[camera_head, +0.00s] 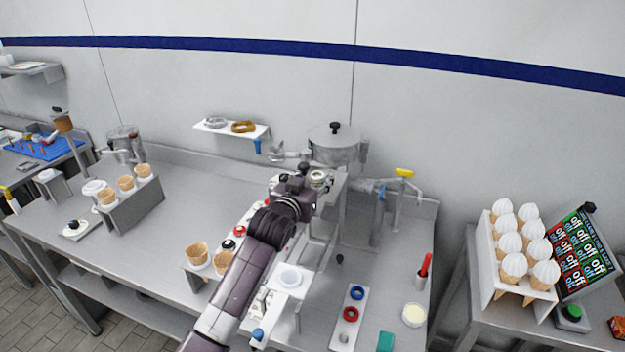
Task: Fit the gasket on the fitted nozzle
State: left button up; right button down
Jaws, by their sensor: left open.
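A blue ring (357,292) and a red ring (350,313), which look like gaskets, lie on a white strip (363,328) at the front of the steel table. A small grey piece (344,338) sits at the strip's near end. My left gripper (322,180) is open, reaching up to the steel machine (334,146) at the back of the table. A pale round part shows at its fingertips; I cannot tell whether it touches it. The fitted nozzle cannot be made out and may be hidden behind the gripper. My right gripper is out of view.
A wall shelf (232,131) holds a grey and a gold ring. A yellow-handled tap (405,173) stands right of the machine. Cone holders (134,207) stand on the left. A white tub (414,315) and red-tipped tool (424,271) stand at the right edge. Filled cones (514,264) stand on a separate table.

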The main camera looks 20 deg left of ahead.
pick_arm(q)
jog(key=s+r, duration=0.1)
jog(key=s, duration=1.1)
jog(key=shift+a+r, duration=0.2)
jog(key=shift+r, duration=0.2)
jog(key=shift+f, duration=0.1)
